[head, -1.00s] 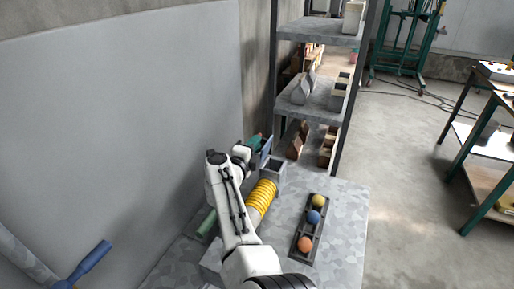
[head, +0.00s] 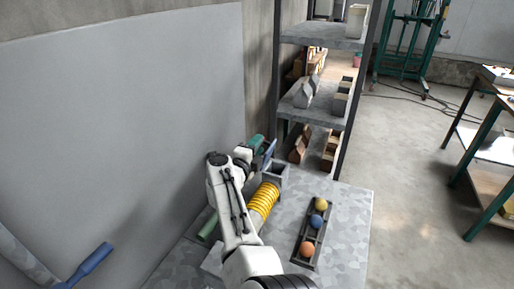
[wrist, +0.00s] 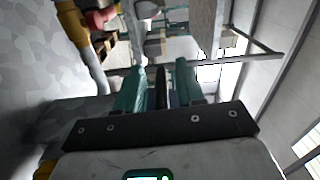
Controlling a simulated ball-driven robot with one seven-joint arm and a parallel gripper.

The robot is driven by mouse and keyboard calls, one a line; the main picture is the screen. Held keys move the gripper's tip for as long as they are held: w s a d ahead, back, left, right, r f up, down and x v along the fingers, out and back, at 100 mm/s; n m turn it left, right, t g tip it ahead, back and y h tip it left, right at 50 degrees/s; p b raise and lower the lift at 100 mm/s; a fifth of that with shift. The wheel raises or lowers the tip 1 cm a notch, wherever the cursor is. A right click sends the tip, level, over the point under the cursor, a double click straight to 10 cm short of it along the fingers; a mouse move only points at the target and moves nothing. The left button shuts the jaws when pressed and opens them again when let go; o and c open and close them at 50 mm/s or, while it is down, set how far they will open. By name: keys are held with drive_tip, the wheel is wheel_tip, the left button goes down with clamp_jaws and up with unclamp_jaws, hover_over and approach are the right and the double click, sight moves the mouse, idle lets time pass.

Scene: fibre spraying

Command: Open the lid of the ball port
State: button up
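The ball port is a grey open-topped box (head: 276,175) at the far end of the yellow ribbed hose (head: 263,201) on the bench. Its blue-grey lid (head: 267,153) stands steeply raised at the box's left side. My teal gripper (head: 256,142) is beside the lid's upper part, up and left of the box. In the wrist view the two fingers of my gripper (wrist: 159,88) are apart. A dark narrow strip (wrist: 161,87) shows between them, with gaps on both sides. I cannot tell if it is the lid's edge or if anything touches it.
A dark tray (head: 297,254) with a yellow, a blue and an orange ball lies on the bench right of the hose. A shelf rack (head: 312,103) stands just behind the bench. A grey wall panel (head: 120,110) runs along the left.

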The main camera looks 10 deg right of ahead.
drive_tip(key=shift+a, duration=0.1)
drive_tip(key=p+v, duration=0.3)
drive_tip(key=v, duration=0.7)
drive_tip(key=shift+s+a+p, duration=0.15)
drive_tip(key=shift+s+p, duration=0.15)
